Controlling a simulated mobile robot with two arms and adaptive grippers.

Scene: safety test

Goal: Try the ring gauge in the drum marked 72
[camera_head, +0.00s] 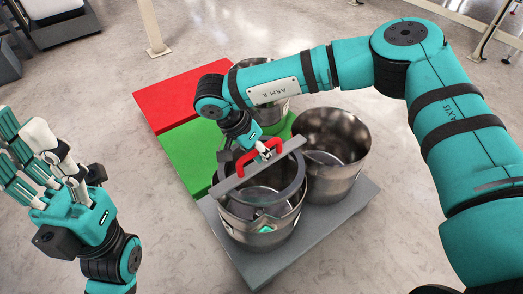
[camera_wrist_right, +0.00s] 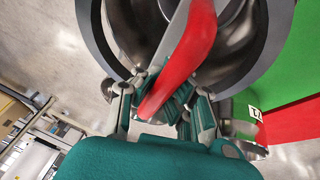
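The ring gauge is a grey ring (camera_head: 299,180) with a flat bar and a red handle (camera_head: 243,163). My right gripper (camera_head: 262,150) is shut on that handle, which also shows in the right wrist view (camera_wrist_right: 190,45). The ring hangs over the mouth of the front steel drum (camera_head: 262,238); I cannot tell whether it touches the rim. Another drum (camera_head: 335,180) stands to its right and a third (camera_head: 270,112) behind, partly hidden by my arm. A small number label (camera_wrist_right: 255,112) shows in the wrist view, not clearly readable. My left gripper (camera_head: 35,155) is open and empty at left.
The front and right drums stand on a grey board (camera_head: 335,225). A green board (camera_head: 190,155) and a red board (camera_head: 180,95) lie behind to the left. Bare floor surrounds them. A post (camera_head: 152,30) stands at the back.

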